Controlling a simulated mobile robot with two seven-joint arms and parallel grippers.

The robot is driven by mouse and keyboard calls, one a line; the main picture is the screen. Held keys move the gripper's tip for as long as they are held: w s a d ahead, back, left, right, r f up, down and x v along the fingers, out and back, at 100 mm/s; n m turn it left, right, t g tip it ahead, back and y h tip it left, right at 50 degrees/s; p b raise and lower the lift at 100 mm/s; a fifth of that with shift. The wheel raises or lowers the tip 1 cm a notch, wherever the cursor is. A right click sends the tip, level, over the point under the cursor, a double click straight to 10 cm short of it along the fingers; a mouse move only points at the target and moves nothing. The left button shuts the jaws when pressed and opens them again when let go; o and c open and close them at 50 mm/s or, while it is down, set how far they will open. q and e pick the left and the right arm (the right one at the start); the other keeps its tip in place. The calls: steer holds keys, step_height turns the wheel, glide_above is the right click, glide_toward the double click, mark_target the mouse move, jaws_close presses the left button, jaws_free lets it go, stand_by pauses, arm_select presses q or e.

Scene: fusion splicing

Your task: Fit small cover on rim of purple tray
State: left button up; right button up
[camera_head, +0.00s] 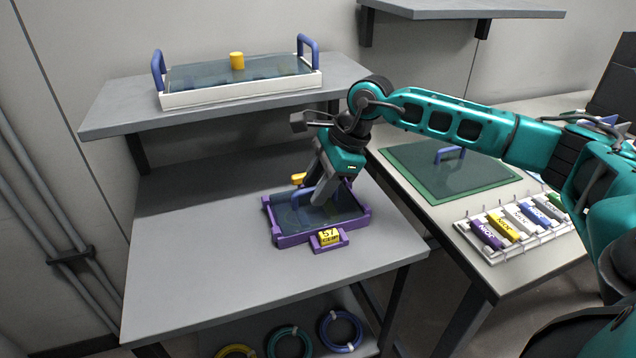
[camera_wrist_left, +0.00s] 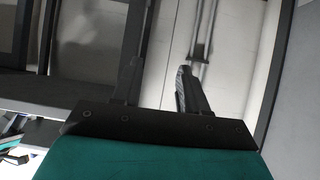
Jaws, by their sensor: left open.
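My left gripper (camera_wrist_left: 162,85) is open and empty in the left wrist view, facing the wall.
A white tray (camera_head: 190,98) with a larger cover, two blue handles and a yellow knob sits on the upper shelf. A green-edged panel (camera_head: 455,190) and a rack of coloured tubes (camera_head: 515,228) are on the right table. The bench's left part is clear.

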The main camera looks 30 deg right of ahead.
steer(key=shift+r, duration=0.2)
steer(key=shift+d+r, duration=0.2)
steer(key=shift+r, duration=0.15)
arm_select(q)
steer(key=shift+s+a+r+p, duration=0.1)
steer(key=shift+s+a+p, duration=0.2)
steer(key=shift+p, duration=0.35)
arm_select(e)
steer(key=v, duration=1.1)
arm_select(q)
steer(key=shift+w, duration=0.1)
arm_select(e)
steer(key=shift+s, duration=0.1)
